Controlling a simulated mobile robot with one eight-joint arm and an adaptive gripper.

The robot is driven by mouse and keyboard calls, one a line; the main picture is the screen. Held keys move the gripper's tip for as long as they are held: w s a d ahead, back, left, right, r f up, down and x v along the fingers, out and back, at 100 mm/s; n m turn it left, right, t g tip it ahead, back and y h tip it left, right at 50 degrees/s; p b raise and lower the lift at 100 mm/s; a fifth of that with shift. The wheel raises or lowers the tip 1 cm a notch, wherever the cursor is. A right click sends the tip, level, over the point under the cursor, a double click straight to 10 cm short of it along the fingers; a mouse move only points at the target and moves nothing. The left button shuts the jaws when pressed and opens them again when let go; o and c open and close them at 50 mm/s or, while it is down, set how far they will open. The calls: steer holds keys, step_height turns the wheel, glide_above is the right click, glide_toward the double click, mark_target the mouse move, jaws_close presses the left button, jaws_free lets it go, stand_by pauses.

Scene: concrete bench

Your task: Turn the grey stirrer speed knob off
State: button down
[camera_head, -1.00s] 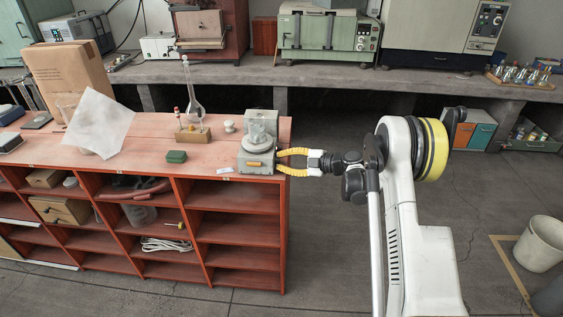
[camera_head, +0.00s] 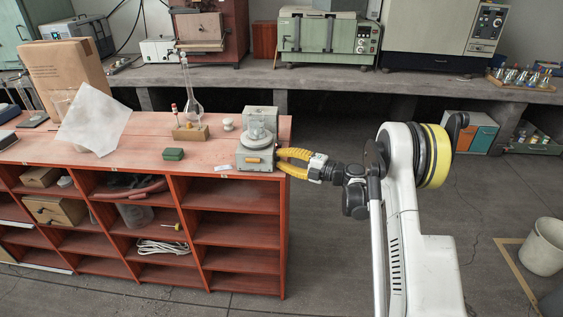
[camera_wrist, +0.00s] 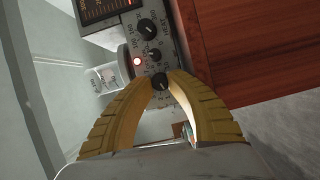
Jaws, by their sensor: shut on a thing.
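The stirrer (camera_head: 243,161) is a grey box with a round top plate, at the right end of the red bench. Another knob, the stirrer speed knob (camera_wrist: 161,81), looks dark grey and sits between my fingertips. My gripper (camera_head: 279,159), with ribbed yellow fingers, is shut on it from the right. The fingertips partly hide this knob; its pointer is hard to read.
A pale marked vessel (camera_wrist: 105,78) shows beside the panel. Open floor lies right of the bench.

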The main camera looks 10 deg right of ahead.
stand_by(0.4)
steer(key=c, duration=1.2)
jaws_free()
steer(key=shift+c, duration=0.2)
